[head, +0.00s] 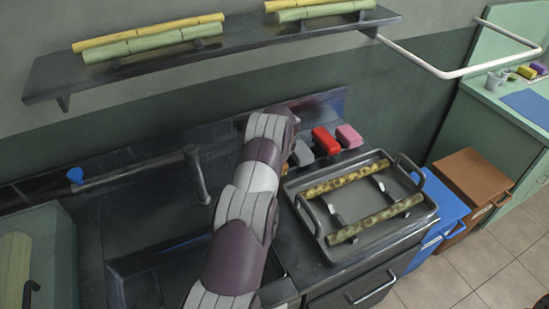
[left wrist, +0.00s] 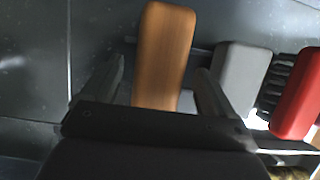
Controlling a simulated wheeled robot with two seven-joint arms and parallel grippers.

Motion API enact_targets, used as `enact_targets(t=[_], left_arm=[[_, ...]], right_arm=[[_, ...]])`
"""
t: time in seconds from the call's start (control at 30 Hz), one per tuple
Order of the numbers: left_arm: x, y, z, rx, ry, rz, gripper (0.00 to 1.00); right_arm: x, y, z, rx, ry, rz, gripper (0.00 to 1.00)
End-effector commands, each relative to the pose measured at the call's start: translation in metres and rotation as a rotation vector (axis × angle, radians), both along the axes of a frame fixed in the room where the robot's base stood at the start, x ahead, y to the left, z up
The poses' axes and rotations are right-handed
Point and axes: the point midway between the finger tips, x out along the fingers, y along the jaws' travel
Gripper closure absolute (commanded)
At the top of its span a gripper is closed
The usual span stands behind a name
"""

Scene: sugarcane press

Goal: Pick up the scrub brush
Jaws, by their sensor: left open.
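A brown, wood-coloured block (left wrist: 165,50), rounded at its end, lies between the fingers of my open left gripper (left wrist: 161,70) in the left wrist view. It looks like the back of the scrub brush, but no bristles show and I cannot tell whether the fingers touch it. A red brush (left wrist: 299,95) with black bristles lies to the right, past a grey block (left wrist: 239,80). My right gripper is not in view.
A pink block (head: 348,136) lies right of the red brush. A grey tray (head: 352,249) with two mottled cane pieces stands in front. A tap (head: 200,175) and sink are left of my arm. A shelf (head: 130,72) with cane hangs above.

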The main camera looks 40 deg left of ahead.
Motion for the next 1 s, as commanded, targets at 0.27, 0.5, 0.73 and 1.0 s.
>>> enact_targets(t=[0.27,0.5,0.73,1.0], left_arm=[[0.003,0.005,-0.014,0.000,-0.002,0.001,0.13],[0.003,0.005,-0.015,-0.001,-0.001,0.001,0.13],[0.003,0.005,-0.018,0.000,-0.002,0.001,0.13],[0.003,0.005,-0.019,0.000,-0.002,0.001,0.13]], right_arm=[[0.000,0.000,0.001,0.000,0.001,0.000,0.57],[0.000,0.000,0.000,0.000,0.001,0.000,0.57],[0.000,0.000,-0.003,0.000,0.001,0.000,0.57],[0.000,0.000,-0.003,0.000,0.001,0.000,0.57]])
